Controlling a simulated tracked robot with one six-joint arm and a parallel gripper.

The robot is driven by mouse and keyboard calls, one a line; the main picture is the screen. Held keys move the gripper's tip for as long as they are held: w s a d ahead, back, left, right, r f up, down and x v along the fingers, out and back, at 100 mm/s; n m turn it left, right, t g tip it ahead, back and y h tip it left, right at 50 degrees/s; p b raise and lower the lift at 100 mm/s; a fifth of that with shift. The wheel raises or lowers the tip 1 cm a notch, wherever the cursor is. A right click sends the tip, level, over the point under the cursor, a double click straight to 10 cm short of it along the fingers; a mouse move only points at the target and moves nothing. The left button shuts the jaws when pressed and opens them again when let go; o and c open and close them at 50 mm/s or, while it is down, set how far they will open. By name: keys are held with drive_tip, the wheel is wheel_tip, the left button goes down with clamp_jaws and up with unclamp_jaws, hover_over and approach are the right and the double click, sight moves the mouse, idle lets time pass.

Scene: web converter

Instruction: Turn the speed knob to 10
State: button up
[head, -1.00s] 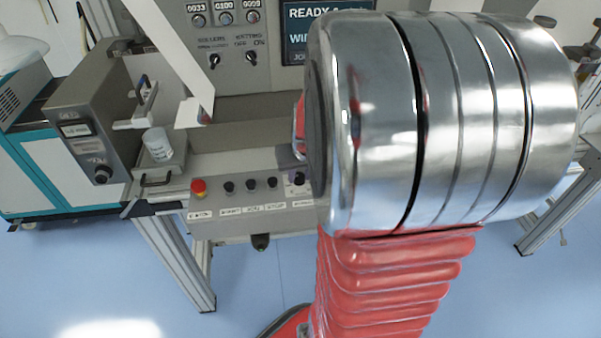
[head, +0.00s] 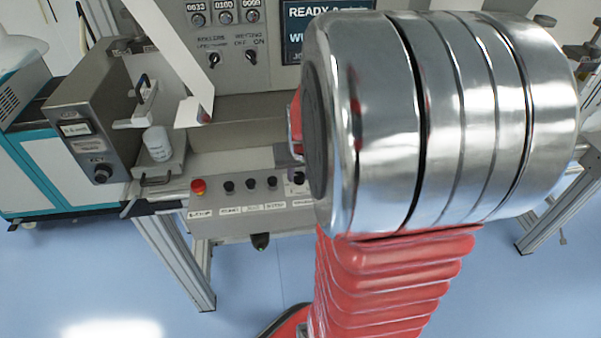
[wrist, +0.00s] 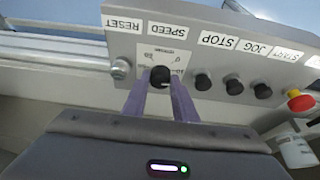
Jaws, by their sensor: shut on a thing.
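The speed knob (wrist: 160,76) is black and round, on a white dial plate under the label SPEED in the wrist view. The view is upside down, so the labels read inverted. My gripper (wrist: 159,84) has its two purple fingers on either side of the knob, shut on it. The dial marks are too small to read, so I cannot tell the setting.
Black buttons stand in a row beside the knob, among them the STOP button (wrist: 203,82). A red emergency button (head: 198,187) is at the panel's left end. A silver reset button (wrist: 121,68) sits close on the knob's other side. A white jar (head: 157,144) stands left.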

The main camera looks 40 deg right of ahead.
drive_tip(key=o, duration=1)
drive_tip(key=shift+r, duration=0.1)
drive_tip(key=v, duration=1.3)
drive_tip(key=shift+s+r, duration=0.2)
drive_tip(key=shift+r, duration=0.05)
drive_tip(key=s+a+n+y, duration=0.1)
drive_tip(key=a+n, duration=0.1)
drive_tip(key=a, duration=0.5)
drive_tip(key=s+a+n+t, duration=0.1)
drive_tip(key=s+a+n, duration=0.1)
drive_tip(key=a, duration=0.6)
drive_tip(key=s+a+r+n+t+y, duration=0.1)
drive_tip(key=a+n, duration=0.1)
drive_tip(key=a, duration=0.6)
drive_tip(key=shift+s+a+n+y, duration=0.25)
drive_tip(key=shift+s+n+y, duration=0.05)
drive_tip(key=shift+s+n, duration=0.1)
